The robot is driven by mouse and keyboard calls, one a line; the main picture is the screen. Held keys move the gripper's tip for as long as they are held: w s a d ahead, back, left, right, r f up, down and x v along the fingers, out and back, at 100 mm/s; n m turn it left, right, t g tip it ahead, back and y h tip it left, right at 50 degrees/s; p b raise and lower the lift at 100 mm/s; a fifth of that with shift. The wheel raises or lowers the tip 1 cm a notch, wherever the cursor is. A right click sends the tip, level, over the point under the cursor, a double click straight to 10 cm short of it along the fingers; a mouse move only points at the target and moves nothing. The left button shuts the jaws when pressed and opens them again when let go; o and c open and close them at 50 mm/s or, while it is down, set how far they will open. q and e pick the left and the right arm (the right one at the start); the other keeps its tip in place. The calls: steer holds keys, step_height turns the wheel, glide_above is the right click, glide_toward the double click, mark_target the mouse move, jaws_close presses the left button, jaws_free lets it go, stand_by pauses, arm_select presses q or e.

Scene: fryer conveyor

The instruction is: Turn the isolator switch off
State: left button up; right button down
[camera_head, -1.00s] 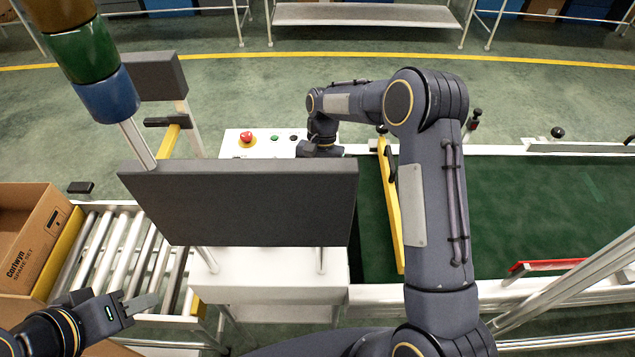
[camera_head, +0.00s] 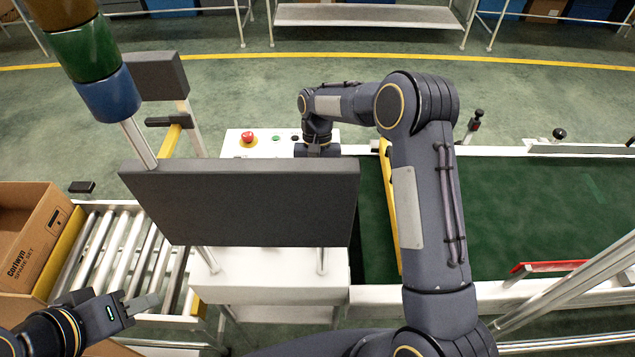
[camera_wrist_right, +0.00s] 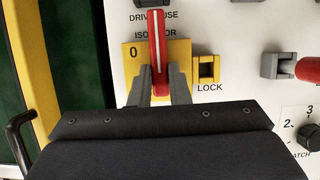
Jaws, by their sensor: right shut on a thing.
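The isolator switch has a red handle (camera_wrist_right: 158,55) with a pale stripe on a yellow plate (camera_wrist_right: 129,52) marked 0, under the label ISOLATOR, in the right wrist view. The handle stands nearly upright in that picture. My right gripper (camera_wrist_right: 159,85) is shut on the red handle, one grey finger on each side. In the head view the right gripper and the switch are hidden behind the dark monitor. My left gripper (camera_head: 138,302) is at the lower left in the head view, empty, its fingers apart, far from the switch.
A yellow LOCK piece (camera_wrist_right: 206,68) sits right of the switch. Another red-handled switch (camera_wrist_right: 307,69) and a numbered dial (camera_wrist_right: 309,137) are further right. The dark monitor (camera_head: 245,205) stands before the panel with the red emergency button (camera_head: 248,138). A cardboard box (camera_head: 35,250) is at left.

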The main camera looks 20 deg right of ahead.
steer(key=c, duration=1.4)
jaws_free()
steer(key=shift+o, duration=0.2)
steer(key=shift+r, duration=0.1)
steer(key=b+v, duration=0.1)
steer(key=v, duration=0.6)
steer(key=shift+w+r, duration=0.2)
steer(key=shift+r, duration=0.1)
